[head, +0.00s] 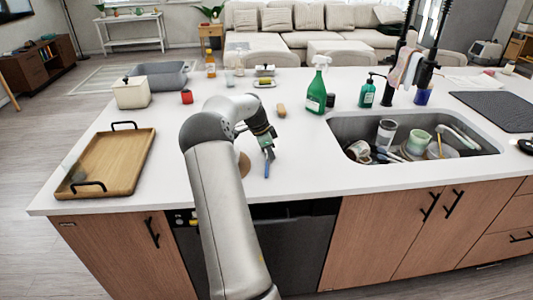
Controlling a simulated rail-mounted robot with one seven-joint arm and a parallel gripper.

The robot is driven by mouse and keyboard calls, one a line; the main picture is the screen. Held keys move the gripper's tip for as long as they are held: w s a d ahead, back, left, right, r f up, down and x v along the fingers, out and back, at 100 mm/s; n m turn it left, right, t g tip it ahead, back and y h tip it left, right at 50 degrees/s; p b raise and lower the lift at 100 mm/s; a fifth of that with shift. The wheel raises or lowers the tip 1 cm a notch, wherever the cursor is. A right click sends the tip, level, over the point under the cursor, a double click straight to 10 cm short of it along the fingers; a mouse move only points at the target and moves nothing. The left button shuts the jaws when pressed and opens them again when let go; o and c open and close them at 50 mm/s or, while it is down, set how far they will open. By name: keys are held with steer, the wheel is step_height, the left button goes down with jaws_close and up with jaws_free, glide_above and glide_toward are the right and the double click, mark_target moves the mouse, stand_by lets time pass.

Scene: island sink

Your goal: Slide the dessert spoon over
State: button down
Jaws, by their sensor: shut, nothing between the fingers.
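My gripper (268,153) points down over the white worktop, left of the sink, and its fingers are shut with nothing between them. A thin blue piece (266,170) shows just below the fingertips. It may be the handle of the dessert spoon, but it is too small to be sure, and I cannot tell whether the fingers touch it. No spoon bowl can be made out. My arm covers part of the worktop to the left of the gripper.
A brown round thing (244,164) is partly hidden by my arm. A wooden tray (110,165) lies left. A green spray bottle (317,88) stands behind right, near a tan piece (282,110). The sink (340,128) holds dishes. Bare worktop (300,165) lies between gripper and sink.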

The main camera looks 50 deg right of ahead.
steer(key=shift+s, duration=0.1)
steer(key=shift+s+d, duration=0.15)
steer(key=shift+d, duration=0.1)
steer(key=shift+s+d+r, duration=0.3)
steer(key=shift+s+d, duration=0.2)
steer(key=shift+d, duration=0.15)
steer(key=shift+s+d+r, duration=0.25)
steer(key=shift+s+d, duration=0.25)
steer(key=shift+d, duration=0.1)
steer(key=b+v, duration=0.1)
steer(key=v, duration=0.8)
steer(key=shift+a, duration=0.1)
